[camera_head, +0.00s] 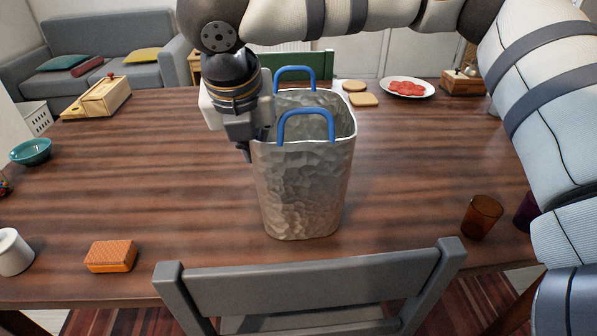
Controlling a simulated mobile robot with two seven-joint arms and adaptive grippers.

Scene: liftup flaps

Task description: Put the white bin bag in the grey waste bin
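A tall, open-topped grey-white bag (303,185) with a crumpled surface, a white rim and two blue loop handles is upright at the middle of the table. It looks like the bin bag; I see no separate grey waste bin. My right arm comes in from the right across the top. Its gripper (254,138) points down at the bag's upper left rim, with the fingers touching or very near it. The fingers partly overlap the rim, so I cannot tell whether they are closed on it. My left gripper is out of view.
The wooden table (180,170) is clear left of the bag. An orange sponge (110,256), a white cup (13,252) and a teal bowl (31,152) lie left. An amber glass (482,217) stands right. A grey chair (310,285) is in front.

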